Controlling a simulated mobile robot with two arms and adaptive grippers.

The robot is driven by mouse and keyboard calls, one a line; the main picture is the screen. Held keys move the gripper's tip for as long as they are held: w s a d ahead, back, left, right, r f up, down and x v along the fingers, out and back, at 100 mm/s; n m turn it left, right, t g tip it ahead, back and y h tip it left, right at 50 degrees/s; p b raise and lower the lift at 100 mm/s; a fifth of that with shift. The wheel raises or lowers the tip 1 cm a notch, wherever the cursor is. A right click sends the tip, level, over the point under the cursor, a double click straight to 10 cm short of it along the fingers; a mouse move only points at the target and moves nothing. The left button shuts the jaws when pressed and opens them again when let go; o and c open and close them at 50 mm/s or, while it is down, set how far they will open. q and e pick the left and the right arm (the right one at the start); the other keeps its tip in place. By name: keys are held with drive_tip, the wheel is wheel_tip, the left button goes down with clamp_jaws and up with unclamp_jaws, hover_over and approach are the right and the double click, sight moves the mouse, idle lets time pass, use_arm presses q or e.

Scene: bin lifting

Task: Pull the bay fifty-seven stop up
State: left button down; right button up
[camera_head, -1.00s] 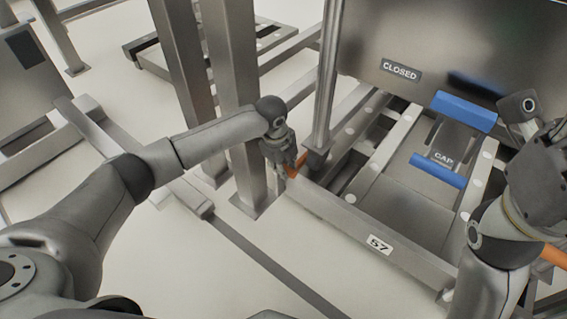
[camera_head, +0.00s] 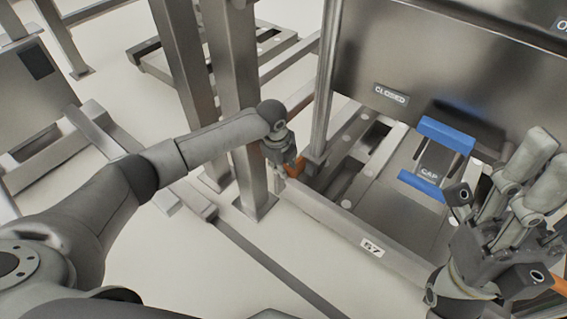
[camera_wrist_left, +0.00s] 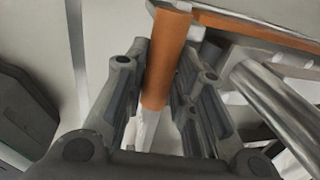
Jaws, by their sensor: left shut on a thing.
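The orange stop handle (camera_head: 293,169) is at the left end of the bay 57 front beam, beside an upright post. My left gripper (camera_head: 284,162) is shut on it, partly hiding it in the head view. In the left wrist view the orange bar (camera_wrist_left: 166,62) runs between the fingers of my left gripper (camera_wrist_left: 160,85), with a pale part below it. The number plate 57 (camera_head: 372,247) is on the front beam (camera_head: 330,219). My right gripper (camera_head: 495,215) is at the right side; its finger opening is unclear.
Behind the beam lies a grey plate with a CAP label (camera_head: 430,173) and two blue bars (camera_head: 447,133). A metal panel with a CLOSED sign (camera_head: 391,94) stands behind. Open floor (camera_head: 190,265) is in front.

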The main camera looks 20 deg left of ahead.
use_arm(q)
drive_tip(key=shift+r, duration=0.2)
drive_tip(key=c, duration=1.5)
unclamp_jaws()
drive_tip(key=shift+o, duration=1)
drive_tip(key=shift+r, duration=0.1)
drive_tip(key=shift+o, duration=0.5)
wheel_tip(320, 180, up, 12)
drive_tip(key=s, duration=0.2)
drive_tip(key=shift+a+f, duration=0.2)
drive_tip(key=shift+a, duration=0.2)
drive_tip(key=shift+s, duration=0.1)
